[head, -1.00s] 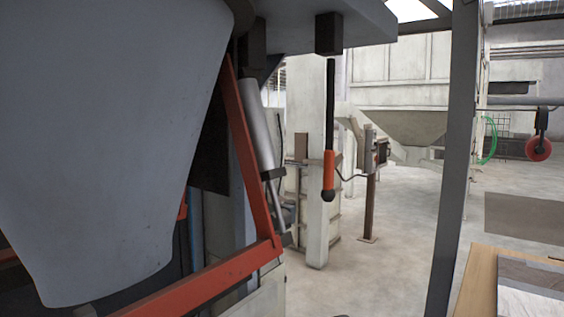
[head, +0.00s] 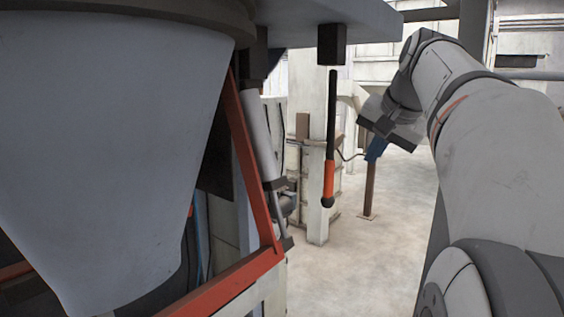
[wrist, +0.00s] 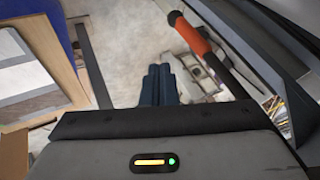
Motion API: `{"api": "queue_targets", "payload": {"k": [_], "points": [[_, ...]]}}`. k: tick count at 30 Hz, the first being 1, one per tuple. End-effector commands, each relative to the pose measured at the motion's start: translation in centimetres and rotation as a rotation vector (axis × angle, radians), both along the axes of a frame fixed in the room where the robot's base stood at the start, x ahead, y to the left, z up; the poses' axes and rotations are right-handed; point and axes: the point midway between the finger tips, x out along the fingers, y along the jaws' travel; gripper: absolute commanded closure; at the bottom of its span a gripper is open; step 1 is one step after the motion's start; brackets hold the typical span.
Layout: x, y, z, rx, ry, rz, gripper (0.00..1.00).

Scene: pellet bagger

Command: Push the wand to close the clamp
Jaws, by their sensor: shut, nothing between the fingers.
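The wand (head: 331,120) is a thin black rod with an orange grip (head: 328,180). It hangs nearly upright from a black block under a grey plate in the head view. In the wrist view its orange grip (wrist: 189,36) slants across the upper right. My gripper (head: 374,151) has blue fingers and is to the right of the wand, apart from it. In the wrist view the fingers (wrist: 158,78) are together and empty, left of the grip. I cannot make out the clamp clearly.
A large grey hopper or bag (head: 110,140) fills the left of the head view. An orange-red frame (head: 250,165) and a grey cylinder (head: 257,135) stand between it and the wand. A pale post (head: 318,215) is behind the wand. Concrete floor (head: 335,275) is clear below.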

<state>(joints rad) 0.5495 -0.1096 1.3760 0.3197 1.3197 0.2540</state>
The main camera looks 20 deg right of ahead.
Motion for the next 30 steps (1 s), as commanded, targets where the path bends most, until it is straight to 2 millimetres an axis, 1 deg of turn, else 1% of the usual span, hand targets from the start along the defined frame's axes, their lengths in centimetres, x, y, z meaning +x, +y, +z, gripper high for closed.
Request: {"api": "queue_targets", "payload": {"k": [1, 3, 11, 14, 17, 20, 30], "points": [[0.0, -0.2, 0.5, 0.002, -0.004, -0.006, 1.00], [0.0, -0.3, 0.7, 0.004, -0.007, -0.008, 1.00], [0.1, -0.2, 0.6, 0.003, -0.007, -0.006, 1.00], [0.3, -0.2, 0.2, 0.003, -0.006, -0.005, 1.00], [0.9, -0.2, -0.6, 0.004, -0.004, -0.004, 1.00], [2.0, -0.2, -2.0, 0.004, -0.003, -0.003, 1.00], [6.3, -0.2, -7.7, 0.003, -0.004, -0.003, 1.00]]}}
